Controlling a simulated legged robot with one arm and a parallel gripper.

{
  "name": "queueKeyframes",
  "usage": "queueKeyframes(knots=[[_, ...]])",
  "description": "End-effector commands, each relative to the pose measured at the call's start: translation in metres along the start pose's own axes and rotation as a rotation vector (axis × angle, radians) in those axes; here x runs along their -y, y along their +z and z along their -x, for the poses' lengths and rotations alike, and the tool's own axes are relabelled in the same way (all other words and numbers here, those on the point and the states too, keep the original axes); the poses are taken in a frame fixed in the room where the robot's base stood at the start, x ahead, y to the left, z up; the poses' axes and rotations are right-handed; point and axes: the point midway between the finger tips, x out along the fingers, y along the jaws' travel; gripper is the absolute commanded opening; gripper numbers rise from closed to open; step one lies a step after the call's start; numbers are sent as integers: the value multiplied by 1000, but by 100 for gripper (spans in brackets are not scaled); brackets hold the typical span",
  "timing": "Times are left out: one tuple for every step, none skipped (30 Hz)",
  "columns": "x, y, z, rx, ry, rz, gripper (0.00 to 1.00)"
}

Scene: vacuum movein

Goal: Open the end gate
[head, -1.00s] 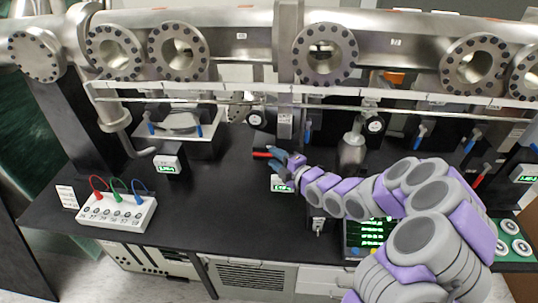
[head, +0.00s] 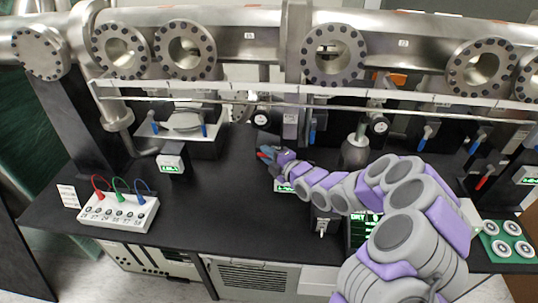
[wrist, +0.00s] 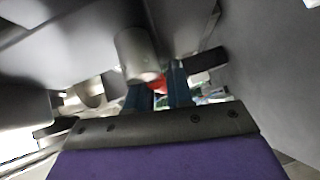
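A short red lever handle (head: 262,156) shows at the tips of my gripper (head: 270,153) in the head view, under the steel pipe and just above the black bench. I cannot tell from a label whether it belongs to the end gate. In the wrist view, my gripper's two blue fingers (wrist: 158,92) stand apart, with a red patch of the handle (wrist: 158,80) between them at the tips. I cannot tell whether they touch it. The fingers partly hide the handle, and its mount is not clear.
Blue-handled levers (head: 426,138) and another red lever (head: 484,178) hang along the pipe (head: 250,45). A white box with coloured cables (head: 118,213) stands at the left. Displays sit near my arm. The left middle of the bench (head: 215,195) is clear.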

Motion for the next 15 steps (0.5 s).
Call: queueKeyframes(knots=[[1, -2, 0, -4, -2, 0, 10], [1, -2, 0, -5, -2, 0, 8], [1, -1, 1, -5, -1, -1, 4], [1, 0, 2, -5, -1, -1, 1], [0, 1, 2, -5, 0, -2, 0], [0, 2, 3, -5, 0, -2, 0], [0, 2, 3, -5, 1, -3, 0], [0, 2, 3, -5, 1, -3, 0], [0, 2, 4, -5, 1, -3, 0], [0, 3, 4, -4, 1, -4, 0], [0, 3, 5, -4, 1, -4, 0], [0, 3, 5, -4, 2, -4, 0], [0, 4, 6, -3, 2, -4, 0], [0, 4, 6, -3, 2, -5, 0], [0, 4, 6, -2, 2, -5, 0]])
